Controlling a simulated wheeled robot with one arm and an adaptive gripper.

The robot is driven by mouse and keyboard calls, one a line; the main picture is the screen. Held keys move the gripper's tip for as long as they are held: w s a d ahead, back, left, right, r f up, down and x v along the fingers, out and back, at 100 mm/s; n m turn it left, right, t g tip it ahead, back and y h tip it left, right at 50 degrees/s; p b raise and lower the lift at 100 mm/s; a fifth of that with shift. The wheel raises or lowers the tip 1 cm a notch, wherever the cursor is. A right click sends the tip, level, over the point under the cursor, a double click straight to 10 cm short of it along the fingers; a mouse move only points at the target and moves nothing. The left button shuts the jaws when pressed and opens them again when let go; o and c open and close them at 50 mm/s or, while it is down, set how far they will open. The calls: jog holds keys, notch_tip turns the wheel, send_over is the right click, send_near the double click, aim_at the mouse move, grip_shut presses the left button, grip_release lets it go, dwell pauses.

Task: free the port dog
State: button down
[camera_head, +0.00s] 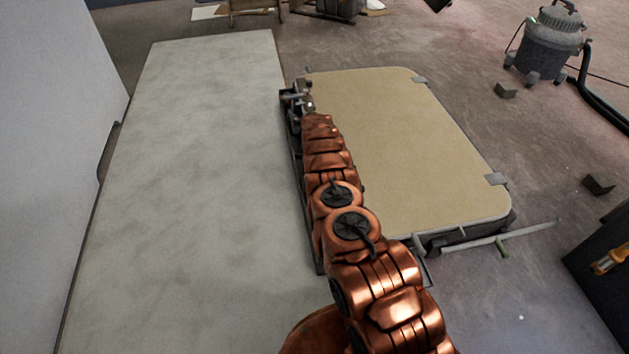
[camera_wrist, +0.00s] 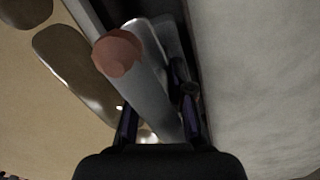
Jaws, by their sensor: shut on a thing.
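The hatch (camera_head: 400,140) is a tan panel with rounded corners and a light rim, lying low and closed over a dark frame. My gripper (camera_head: 297,98) is at the far end of its left edge. In the wrist view my gripper (camera_wrist: 157,118) has its dark fingers on either side of a grey metal lever with a reddish-brown round knob (camera_wrist: 117,53). I take this lever, the dog (camera_wrist: 150,82), to be the port dog; the fingers are shut on it. The knob lies beyond the fingers. My arm hides much of the hatch's left edge, and the dog's pivot is not clear.
A long pale slab (camera_head: 190,150) runs close along the left of the hatch. A grey vacuum (camera_head: 548,45) and dark blocks (camera_head: 598,185) stand on the floor to the right.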

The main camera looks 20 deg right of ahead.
jog(key=shift+m, duration=0.6)
jog(key=c, duration=1)
grip_release()
jog(key=shift+c, duration=0.2)
